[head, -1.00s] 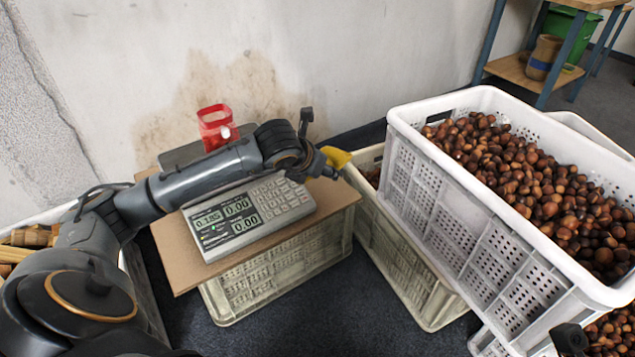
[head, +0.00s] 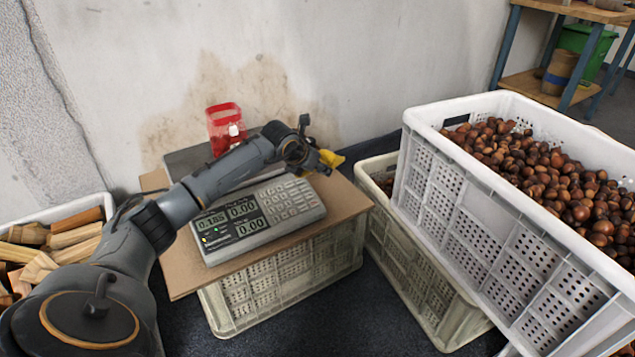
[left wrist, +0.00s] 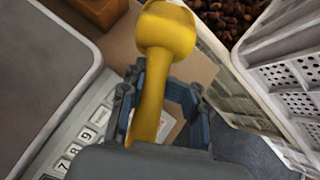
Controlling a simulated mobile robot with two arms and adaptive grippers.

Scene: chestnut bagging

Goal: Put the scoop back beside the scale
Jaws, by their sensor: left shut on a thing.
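The yellow scoop (head: 331,158) is held by my left gripper (head: 318,163), just past the right rear corner of the scale (head: 250,217). In the left wrist view, the scoop (left wrist: 166,32) points away from my left gripper (left wrist: 155,100), whose fingers are shut around its handle. The scale's keypad and part of its pan (left wrist: 38,60) lie to the left there. The scale stands on a cardboard sheet (head: 182,277) over a crate, with its display lit. My forearm hides part of the scale. Whether the scoop touches the cardboard is not clear. My right gripper is not in view.
A red container (head: 224,128) stands on the scale's pan. A white crate of chestnuts (head: 485,205) rises at the right, above a lower crate (head: 420,275). A crate of wooden pieces (head: 62,212) is at the left. Bare cardboard shows right of the scale.

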